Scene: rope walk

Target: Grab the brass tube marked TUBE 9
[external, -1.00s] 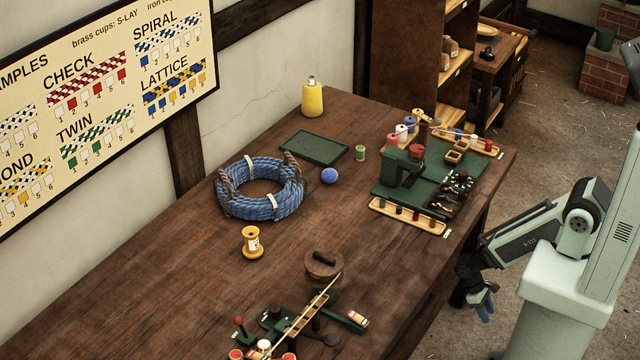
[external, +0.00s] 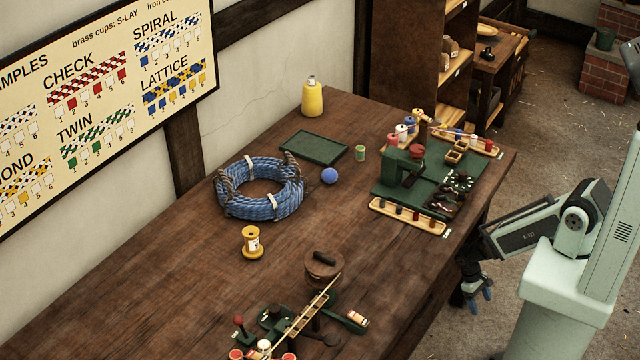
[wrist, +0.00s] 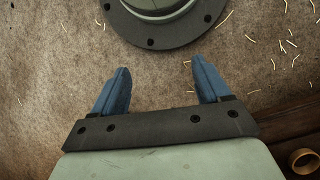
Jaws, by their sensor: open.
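My gripper (external: 480,299) hangs low beside the right edge of the table, below the level of its top. It also shows in the wrist view (wrist: 160,82), with its blue fingers apart and nothing between them. I cannot make out any tube marked TUBE 9 in the external view. A brass-coloured ring-shaped thing (wrist: 304,160) shows at the lower right corner of the wrist view, beside dark wood and cut off by the frame. I cannot tell whether it is a tube, and no mark on it is legible.
The wooden table (external: 200,290) holds a coil of blue rope (external: 262,205), a yellow spool (external: 252,243), a blue ball (external: 329,176), an empty green tray (external: 314,148) and a green workstation (external: 385,188). A winding device (external: 300,315) stands near the front. Straw-strewn floor lies under my gripper.

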